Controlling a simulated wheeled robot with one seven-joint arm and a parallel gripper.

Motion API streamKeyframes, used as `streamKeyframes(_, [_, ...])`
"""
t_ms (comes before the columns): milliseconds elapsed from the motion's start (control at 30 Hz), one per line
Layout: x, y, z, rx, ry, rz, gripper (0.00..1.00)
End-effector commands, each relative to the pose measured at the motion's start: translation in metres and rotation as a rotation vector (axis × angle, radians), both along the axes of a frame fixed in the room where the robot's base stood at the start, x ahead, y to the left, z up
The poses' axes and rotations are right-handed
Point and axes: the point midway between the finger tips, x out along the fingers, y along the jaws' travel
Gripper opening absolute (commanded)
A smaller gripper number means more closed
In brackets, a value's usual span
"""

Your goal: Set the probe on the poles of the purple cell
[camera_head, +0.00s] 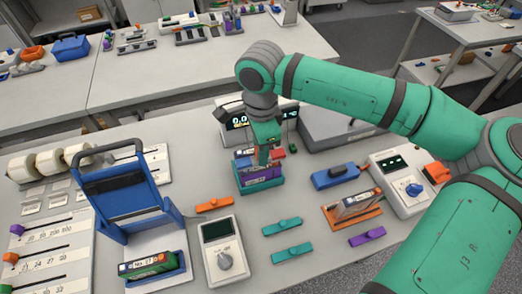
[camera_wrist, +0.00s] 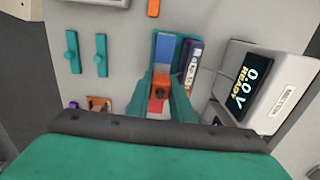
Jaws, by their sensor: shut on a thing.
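The purple cell (camera_head: 262,176) sits in a teal holder (camera_head: 259,187) in the middle of the bench, below my gripper. In the wrist view the cell (camera_wrist: 193,62) shows its pale label, just right of the fingers. My gripper (camera_head: 265,157) points down over the cell. In the wrist view its teal fingers (camera_wrist: 164,92) are shut on the probe, whose orange-red part (camera_wrist: 159,92) lies between them. The probe's red part (camera_head: 278,153) also shows in the head view. A blue block (camera_wrist: 165,48) shows beyond the fingers. Whether the probe touches the poles is hidden.
The tester display (camera_wrist: 246,80) reads 0.0 V and READY. A blue rack (camera_head: 125,195) stands at left, with a green cell (camera_head: 150,265) in front. A grey meter (camera_head: 222,251) and teal bars (camera_head: 291,253) lie nearer. A blue tool (camera_head: 335,176) lies right.

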Motion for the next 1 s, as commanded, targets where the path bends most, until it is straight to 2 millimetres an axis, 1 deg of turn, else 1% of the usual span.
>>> streamKeyframes(1000, [0.0,0.002,-0.01,0.0,0.0,0.004,0.0])
